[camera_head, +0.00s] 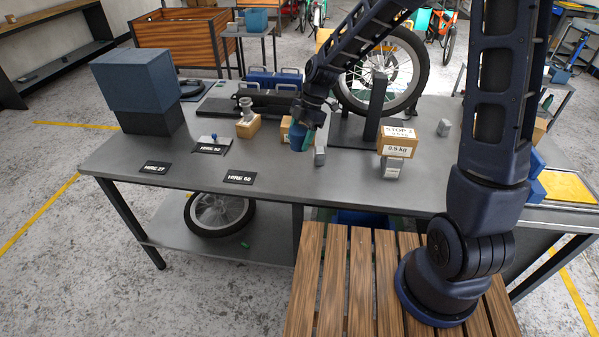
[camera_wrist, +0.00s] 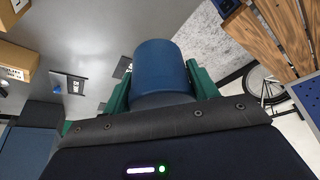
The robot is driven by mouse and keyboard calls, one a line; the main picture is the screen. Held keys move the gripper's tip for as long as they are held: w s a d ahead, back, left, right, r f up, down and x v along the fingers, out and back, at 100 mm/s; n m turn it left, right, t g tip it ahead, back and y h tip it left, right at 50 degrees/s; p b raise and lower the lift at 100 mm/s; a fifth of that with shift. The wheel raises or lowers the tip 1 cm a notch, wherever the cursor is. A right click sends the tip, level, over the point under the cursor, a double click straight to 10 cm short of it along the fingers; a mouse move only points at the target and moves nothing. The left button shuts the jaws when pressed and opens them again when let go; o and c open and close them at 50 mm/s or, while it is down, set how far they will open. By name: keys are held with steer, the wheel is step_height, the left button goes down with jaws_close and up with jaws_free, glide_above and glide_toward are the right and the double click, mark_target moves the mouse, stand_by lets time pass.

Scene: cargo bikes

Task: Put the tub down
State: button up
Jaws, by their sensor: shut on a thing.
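The tub is a blue round cylinder (camera_wrist: 160,62) with a greyer lower part, seen between the green fingers in the wrist view. My gripper (camera_wrist: 160,88) is shut on it, one finger on each side. In the head view my gripper (camera_head: 302,138) is over the grey workbench (camera_head: 270,163), near its middle, and the small blue tub (camera_head: 296,130) is partly hidden by the gripper. The gap between tub and bench top is hard to judge. Black labels, HIRE 27 (camera_head: 155,168), HIRE 60 (camera_head: 240,177) and a third (camera_head: 211,147), lie on the bench.
A grey block (camera_head: 320,156) stands just right of my gripper. A bike wheel on a stand (camera_head: 375,105) is behind. Blue boxes (camera_head: 135,80) stand at the left. Bench around the labels is mostly clear.

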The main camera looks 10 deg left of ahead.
step_height(320, 180, down, 14)
stand_by(0.6)
steer(key=shift+f, duration=0.15)
steer(key=o, duration=1.1)
steer(key=v, duration=1.2)
steer(key=shift+r, duration=0.25)
